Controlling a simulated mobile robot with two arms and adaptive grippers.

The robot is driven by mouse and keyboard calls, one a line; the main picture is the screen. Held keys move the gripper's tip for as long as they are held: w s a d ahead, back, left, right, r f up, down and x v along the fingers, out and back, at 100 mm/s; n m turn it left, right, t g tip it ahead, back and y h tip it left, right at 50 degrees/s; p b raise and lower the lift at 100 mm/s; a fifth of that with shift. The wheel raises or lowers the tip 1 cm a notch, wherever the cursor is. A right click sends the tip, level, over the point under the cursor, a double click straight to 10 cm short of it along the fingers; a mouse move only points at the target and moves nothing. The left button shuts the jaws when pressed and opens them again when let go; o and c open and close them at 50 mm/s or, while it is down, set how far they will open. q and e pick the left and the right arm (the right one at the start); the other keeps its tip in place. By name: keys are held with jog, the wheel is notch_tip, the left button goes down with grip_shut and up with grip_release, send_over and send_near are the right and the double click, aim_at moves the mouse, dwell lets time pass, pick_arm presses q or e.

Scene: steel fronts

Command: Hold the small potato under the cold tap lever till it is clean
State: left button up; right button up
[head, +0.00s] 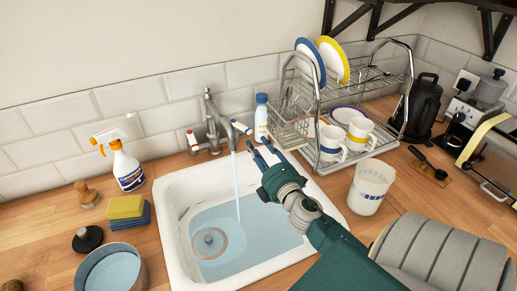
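Water runs in a thin stream (236,185) from the tap (211,115) into the white sink (172,225). The tap has a red-marked lever (191,138) on its left and a lever with a blue mark, the cold lever (241,127), on its right. My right gripper (257,148) is just right of the stream, near the cold lever; whether it touches the lever I cannot tell. Its fingers look apart, with nothing seen between them. I see no potato in this view. My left gripper is out of view.
A dish rack (320,165) with plates and mugs stands behind right, a white tub (369,187) in front of it. A spray bottle (127,168), sponges (126,207) and a pot (137,283) are left of the sink. A small bottle (261,116) stands behind my gripper.

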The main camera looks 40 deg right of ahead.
aim_at(241, 129)
jog(key=a+b, duration=0.1)
jog(key=f+y+b, duration=0.1)
jog(key=b, duration=0.1)
jog(key=shift+s+a+n, duration=0.2)
jog(key=shift+a+n, duration=0.1)
jog(key=shift+a, duration=0.1)
grip_shut()
jog(key=shift+n+t+y, duration=0.3)
jog(key=shift+n+y, duration=0.3)
jog(key=shift+y, duration=0.3)
jog(key=w, duration=0.3)
jog(key=w+d, duration=0.1)
jog(key=w, duration=0.5)
jog(key=shift+w+d+r, duration=0.1)
jog(key=shift+d+r, duration=0.05)
jog(key=shift+d, duration=0.1)
